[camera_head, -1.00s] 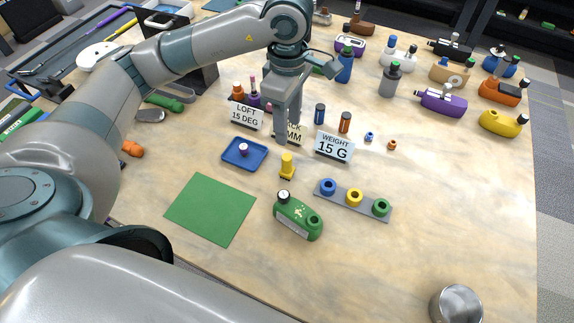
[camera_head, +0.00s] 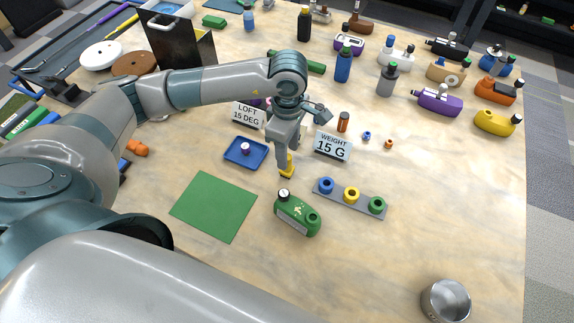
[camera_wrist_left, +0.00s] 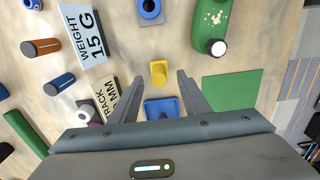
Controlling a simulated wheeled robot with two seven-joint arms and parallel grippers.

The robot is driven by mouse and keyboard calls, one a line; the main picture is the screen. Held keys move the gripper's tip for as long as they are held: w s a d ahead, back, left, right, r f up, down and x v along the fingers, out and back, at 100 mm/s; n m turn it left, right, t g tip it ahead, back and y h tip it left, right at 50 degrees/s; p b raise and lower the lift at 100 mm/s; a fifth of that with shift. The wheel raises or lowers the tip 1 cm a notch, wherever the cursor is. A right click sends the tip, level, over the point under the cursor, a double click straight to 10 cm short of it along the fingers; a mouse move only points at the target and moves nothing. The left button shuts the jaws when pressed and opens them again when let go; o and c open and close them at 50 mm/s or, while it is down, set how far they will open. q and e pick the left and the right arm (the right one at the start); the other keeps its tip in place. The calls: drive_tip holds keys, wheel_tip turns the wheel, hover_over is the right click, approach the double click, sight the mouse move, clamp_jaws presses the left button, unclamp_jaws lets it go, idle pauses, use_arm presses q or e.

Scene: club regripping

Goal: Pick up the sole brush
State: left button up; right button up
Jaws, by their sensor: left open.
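The sole brush, a small yellow piece (camera_head: 287,172), stands on the table between the blue tray (camera_head: 237,158) and the weight sign. My left gripper (camera_head: 287,158) hangs just above it and partly hides its top. In the left wrist view the yellow brush (camera_wrist_left: 158,72) shows in the gap between the tips of my open left gripper (camera_wrist_left: 160,79). I cannot tell whether the fingers reach down around it. My right gripper is out of view.
A green club head (camera_head: 297,213), a holder with three colored rings (camera_head: 338,200) and a green mat (camera_head: 205,208) lie in front. A metal cup (camera_head: 446,301) stands at the front right.

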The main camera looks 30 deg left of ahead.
use_arm(q)
drive_tip(key=shift+a+f+p, duration=0.15)
drive_tip(key=shift+f+p, duration=0.7)
drive_tip(key=shift+p, duration=0.25)
wheel_tip(320, 180, down, 2)
drive_tip(key=shift+f+p, duration=0.1)
drive_tip(key=shift+p, duration=0.5)
drive_tip(key=shift+w+f, duration=0.1)
drive_tip(key=shift+f, duration=0.55)
drive_tip(key=shift+c, duration=0.6)
clamp_jaws()
